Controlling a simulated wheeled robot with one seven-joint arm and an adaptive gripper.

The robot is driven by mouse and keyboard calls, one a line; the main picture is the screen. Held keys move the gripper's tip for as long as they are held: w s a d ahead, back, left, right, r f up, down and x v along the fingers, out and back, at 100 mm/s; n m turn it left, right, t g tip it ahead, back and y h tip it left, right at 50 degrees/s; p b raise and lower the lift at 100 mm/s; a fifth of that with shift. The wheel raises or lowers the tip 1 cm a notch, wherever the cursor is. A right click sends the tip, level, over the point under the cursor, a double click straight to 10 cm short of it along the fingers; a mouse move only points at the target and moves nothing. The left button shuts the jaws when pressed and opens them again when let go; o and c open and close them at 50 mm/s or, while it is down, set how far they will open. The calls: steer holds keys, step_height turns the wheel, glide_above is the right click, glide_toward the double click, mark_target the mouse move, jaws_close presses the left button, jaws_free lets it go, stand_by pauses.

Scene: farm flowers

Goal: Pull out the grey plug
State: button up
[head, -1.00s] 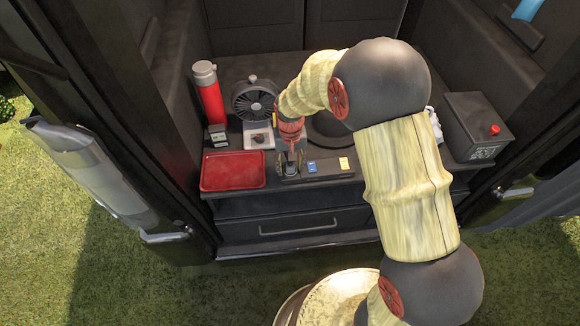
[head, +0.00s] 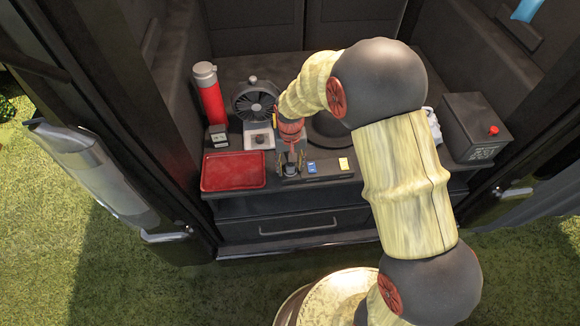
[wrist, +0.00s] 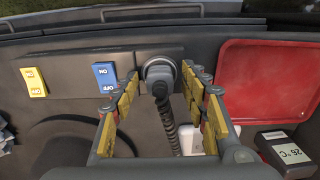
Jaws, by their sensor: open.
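The grey plug (wrist: 158,72) sits in a round socket on the dark panel, with a dark coiled cord (wrist: 166,122) running from it toward my wrist camera. My gripper (wrist: 160,84) is open, with one yellow-padded finger on each side of the plug. The fingertips are level with the plug, and a gap shows on the left; I cannot tell whether the right finger touches it. In the head view the plug (head: 291,170) is small and partly hidden by my gripper (head: 291,163), which points down at the panel.
A blue switch (wrist: 104,76) and a yellow switch (wrist: 34,82) are left of the plug in the wrist view. A red tray (head: 233,171), a red flask (head: 210,96), a fan (head: 255,100) and a small display (head: 218,136) stand nearby. A dark battery box (head: 474,125) is at right.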

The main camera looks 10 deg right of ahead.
steer(key=shift+c, duration=0.9)
jaws_close()
steer(key=shift+r, duration=0.15)
steer(key=shift+r+p, duration=2.2)
steer(key=shift+r, duration=0.7)
